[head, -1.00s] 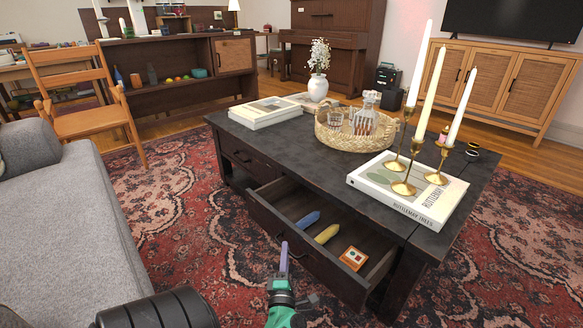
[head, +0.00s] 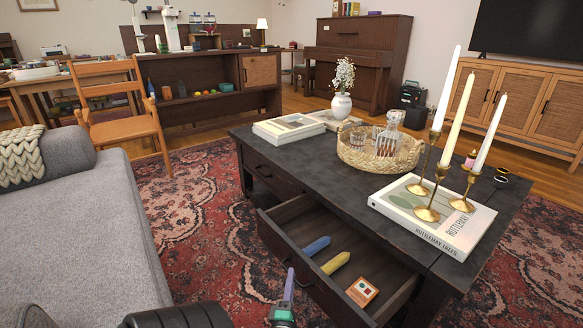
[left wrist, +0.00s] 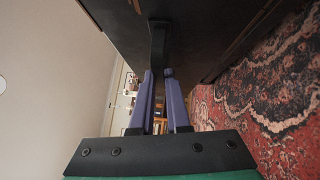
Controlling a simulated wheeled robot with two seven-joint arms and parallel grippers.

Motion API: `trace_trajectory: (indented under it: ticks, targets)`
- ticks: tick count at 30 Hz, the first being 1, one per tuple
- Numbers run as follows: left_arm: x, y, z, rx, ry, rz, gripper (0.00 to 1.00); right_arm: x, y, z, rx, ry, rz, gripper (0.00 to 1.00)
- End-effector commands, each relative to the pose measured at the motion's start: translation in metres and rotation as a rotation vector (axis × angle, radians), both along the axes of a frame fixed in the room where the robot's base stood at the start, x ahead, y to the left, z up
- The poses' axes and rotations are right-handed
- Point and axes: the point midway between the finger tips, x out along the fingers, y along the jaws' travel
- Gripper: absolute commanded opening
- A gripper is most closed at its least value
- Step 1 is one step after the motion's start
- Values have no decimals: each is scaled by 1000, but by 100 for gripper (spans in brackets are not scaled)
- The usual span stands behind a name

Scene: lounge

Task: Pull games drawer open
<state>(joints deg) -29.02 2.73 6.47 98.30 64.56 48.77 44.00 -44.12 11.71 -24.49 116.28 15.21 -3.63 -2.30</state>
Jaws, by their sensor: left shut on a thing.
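The games drawer (head: 310,287) is in the near side of the dark coffee table (head: 300,160) and stands pulled out. Inside lie a blue piece (head: 317,246), a yellow piece (head: 335,263) and a small orange-edged card box (head: 362,291). My left gripper (head: 289,285) is at the drawer's front face. In the left wrist view, its purple fingers (left wrist: 161,88) are closed around the dark drawer handle (left wrist: 159,42). My right gripper is not in view.
Tall candles in brass holders (head: 427,213) stand on a book (head: 433,222) at the table's right end. A woven tray (head: 378,163) holds glassware. A grey sofa (head: 80,230) lies to the left. Patterned rug (head: 200,200) covers the floor between.

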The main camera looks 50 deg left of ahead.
Motion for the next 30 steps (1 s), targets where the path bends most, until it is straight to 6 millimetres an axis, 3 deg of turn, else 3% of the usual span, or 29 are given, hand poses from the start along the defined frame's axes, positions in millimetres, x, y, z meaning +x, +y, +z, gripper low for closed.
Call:
trace_trajectory:
  ticks: [3,4,6,17,20,30]
  targets:
    - [1,-4,-3,-7,5,-8,0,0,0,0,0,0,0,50]
    - [1,-4,-3,-8,6,-8,26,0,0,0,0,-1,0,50]
    - [1,-3,-3,-7,5,-7,43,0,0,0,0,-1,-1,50]
    - [-3,-5,-2,-3,3,-2,43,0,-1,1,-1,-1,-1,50]
    - [-15,-16,-3,-4,6,-2,43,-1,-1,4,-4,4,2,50]
    - [-80,-87,-17,-5,7,-4,43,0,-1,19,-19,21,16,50]
